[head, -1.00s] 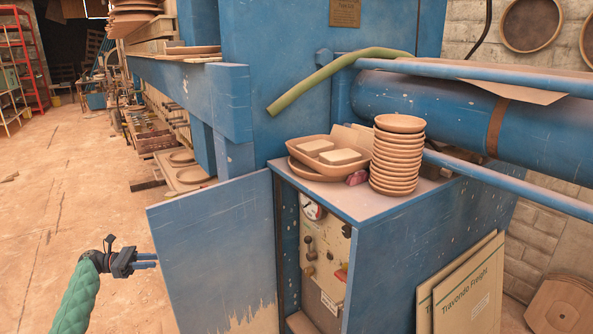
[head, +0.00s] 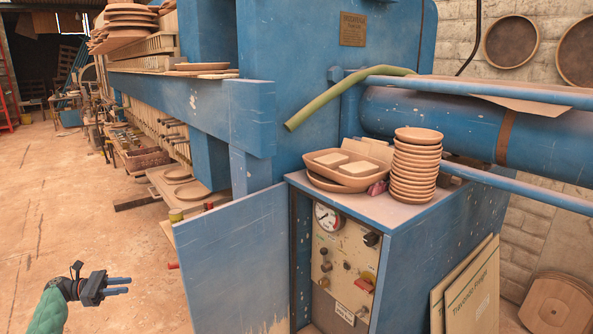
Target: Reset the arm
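My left gripper (head: 118,286) is in the lower left of the head view, on an arm with a green padded sleeve. Its two blue fingers point right, toward the open blue cabinet door (head: 236,262), with floor showing between them and the door. The fingers look close together with a narrow gap, and nothing shows between them. My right gripper and arm are not in view. The blue press cabinet (head: 398,232) stands open at its front, showing a control panel (head: 342,268) with a gauge, knobs and levers.
A stack of brown bowls (head: 416,168) and a tray with pale blocks (head: 340,168) sit on the cabinet top. A green hose (head: 345,93) hangs above. Cardboard sheets (head: 468,292) lean at the right side. The floor (head: 85,205) at left is mostly clear.

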